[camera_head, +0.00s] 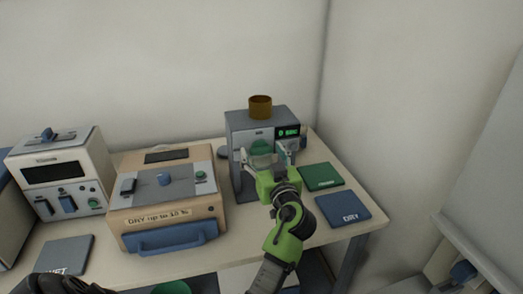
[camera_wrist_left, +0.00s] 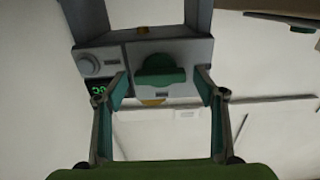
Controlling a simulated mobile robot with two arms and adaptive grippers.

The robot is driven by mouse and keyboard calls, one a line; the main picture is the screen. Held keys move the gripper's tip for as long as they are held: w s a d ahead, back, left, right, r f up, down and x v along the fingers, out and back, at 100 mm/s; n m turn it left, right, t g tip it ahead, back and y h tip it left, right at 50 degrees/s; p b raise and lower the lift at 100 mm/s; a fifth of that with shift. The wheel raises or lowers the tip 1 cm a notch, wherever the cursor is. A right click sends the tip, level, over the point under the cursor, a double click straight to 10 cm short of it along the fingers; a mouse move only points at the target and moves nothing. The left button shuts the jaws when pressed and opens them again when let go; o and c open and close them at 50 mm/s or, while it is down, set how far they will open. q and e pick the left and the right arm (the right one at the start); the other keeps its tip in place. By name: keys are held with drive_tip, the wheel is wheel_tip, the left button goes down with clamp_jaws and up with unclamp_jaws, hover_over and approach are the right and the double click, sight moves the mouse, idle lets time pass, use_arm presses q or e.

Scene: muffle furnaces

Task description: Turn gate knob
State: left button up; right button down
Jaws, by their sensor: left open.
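The green gate knob (camera_head: 261,147) is on the front of the grey machine (camera_head: 243,136). In the left wrist view the knob (camera_wrist_left: 160,70) is a wide green grip on the grey front panel, with a small round grey dial and a green display beside it. My left gripper (camera_head: 262,160) is open in front of the machine and empty. In the wrist view its two fingers (camera_wrist_left: 161,85) stand on either side of the knob with a visible gap on each side. I cannot tell how far the fingertips are from the panel.
A brown cup (camera_head: 260,106) stands on top of the machine. A beige box with a blue handle (camera_head: 170,238) and a white device (camera_head: 62,170) stand to the left. Green (camera_head: 321,177) and blue (camera_head: 343,209) mats lie at right. A wall rises behind the table.

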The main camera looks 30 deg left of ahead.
use_arm(q)
drive_tip(key=c, duration=1.1)
use_arm(e)
drive_tip(key=shift+s+d, duration=0.2)
drive_tip(key=shift+d, duration=0.15)
